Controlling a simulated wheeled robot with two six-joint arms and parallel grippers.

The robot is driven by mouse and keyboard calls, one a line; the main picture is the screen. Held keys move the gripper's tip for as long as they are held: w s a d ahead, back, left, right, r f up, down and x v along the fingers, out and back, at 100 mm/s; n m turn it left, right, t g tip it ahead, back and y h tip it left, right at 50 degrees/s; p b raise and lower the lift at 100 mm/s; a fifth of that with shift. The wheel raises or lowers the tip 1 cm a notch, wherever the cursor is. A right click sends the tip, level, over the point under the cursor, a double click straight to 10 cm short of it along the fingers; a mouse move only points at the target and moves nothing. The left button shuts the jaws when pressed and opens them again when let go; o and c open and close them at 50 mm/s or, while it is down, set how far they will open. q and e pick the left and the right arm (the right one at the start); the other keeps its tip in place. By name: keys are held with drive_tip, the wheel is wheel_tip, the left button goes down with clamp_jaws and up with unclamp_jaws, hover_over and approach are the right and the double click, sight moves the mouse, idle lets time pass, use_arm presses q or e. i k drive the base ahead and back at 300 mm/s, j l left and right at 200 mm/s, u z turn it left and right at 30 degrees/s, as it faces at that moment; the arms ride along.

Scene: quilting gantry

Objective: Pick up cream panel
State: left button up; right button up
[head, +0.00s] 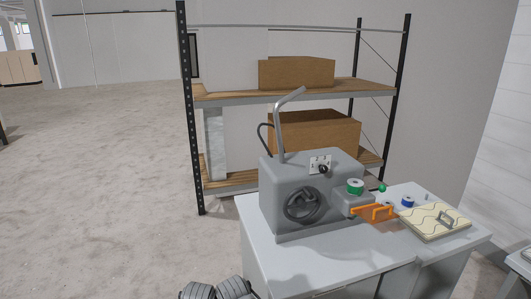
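The cream panel (422,219) lies flat near the right end of the grey-white worktable (330,262). It is a thin slab with dark wavy lines across its top. Neither of my grippers can be seen in the head view. A ribbed dark grey part at the bottom edge seems to be a piece of my own arm, with no fingers showing.
A grey machine (284,208) with a round handwheel and bent tube stands left on the table. An orange bracket (374,212), green spool (355,186) and blue spool (408,201) lie between it and the panel. A shelf rack (210,92) with cardboard boxes stands behind. Open floor lies left.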

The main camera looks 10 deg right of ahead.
sight(431, 221)
drive_tip(key=z, duration=1.75)
drive_tip(key=i+z, duration=0.3)
drive_tip(key=i, duration=0.2)
drive_tip(key=i+z, duration=0.35)
drive_tip(key=i+j+z, duration=0.3)
drive_tip(key=i, duration=0.25)
